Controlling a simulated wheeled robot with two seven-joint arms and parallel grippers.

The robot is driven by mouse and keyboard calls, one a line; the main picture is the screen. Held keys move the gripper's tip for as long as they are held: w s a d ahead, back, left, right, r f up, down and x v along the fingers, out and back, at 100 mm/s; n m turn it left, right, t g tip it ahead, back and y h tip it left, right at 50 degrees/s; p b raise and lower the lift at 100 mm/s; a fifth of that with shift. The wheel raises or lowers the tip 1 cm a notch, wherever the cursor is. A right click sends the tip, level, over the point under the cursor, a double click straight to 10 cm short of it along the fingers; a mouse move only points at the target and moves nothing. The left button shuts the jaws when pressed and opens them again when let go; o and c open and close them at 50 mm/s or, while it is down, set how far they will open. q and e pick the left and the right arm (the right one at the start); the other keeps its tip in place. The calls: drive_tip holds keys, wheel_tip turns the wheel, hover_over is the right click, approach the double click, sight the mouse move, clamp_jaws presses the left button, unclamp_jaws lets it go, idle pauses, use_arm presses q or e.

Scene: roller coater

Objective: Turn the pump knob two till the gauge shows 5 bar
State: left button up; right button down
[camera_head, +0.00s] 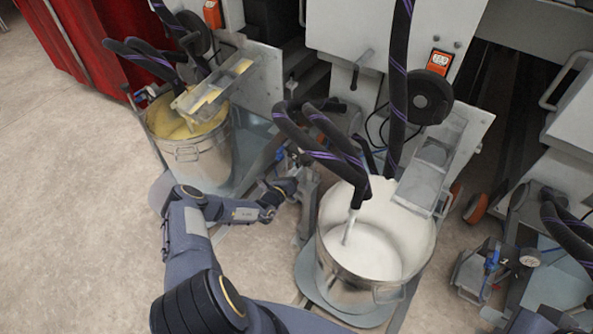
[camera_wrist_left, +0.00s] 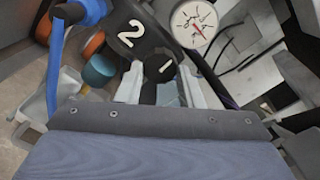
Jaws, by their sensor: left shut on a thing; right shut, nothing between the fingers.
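My left gripper (camera_wrist_left: 160,90) is shut on a dark knob (camera_wrist_left: 166,95), which is largely hidden between its two grey fingers. I cannot tell which number belongs to the held knob. A round white gauge (camera_wrist_left: 194,23) with a reddish needle shows at the top of the left wrist view; its reading is too small to tell. In the head view my left gripper (camera_head: 290,186) reaches in between the two buckets, its fingers hard to make out. My right gripper is not in view.
A steel bucket of white liquid (camera_head: 374,262) stands to the right of my left arm, and a bucket of yellow liquid (camera_head: 196,158) to its left. Black hoses (camera_head: 330,150) hang into the buckets. A blue hose (camera_wrist_left: 56,62) runs beside the gripper. Bare floor (camera_head: 70,210) lies at left.

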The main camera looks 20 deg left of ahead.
idle(0.5)
use_arm(q)
drive_tip(key=o, duration=1)
drive_tip(key=shift+c, duration=0.2)
drive_tip(key=shift+s, duration=0.1)
drive_tip(key=s+a+p, duration=0.1)
drive_tip(key=s+p, duration=0.1)
drive_tip(key=s, duration=0.5)
drive_tip(key=shift+s, duration=0.3)
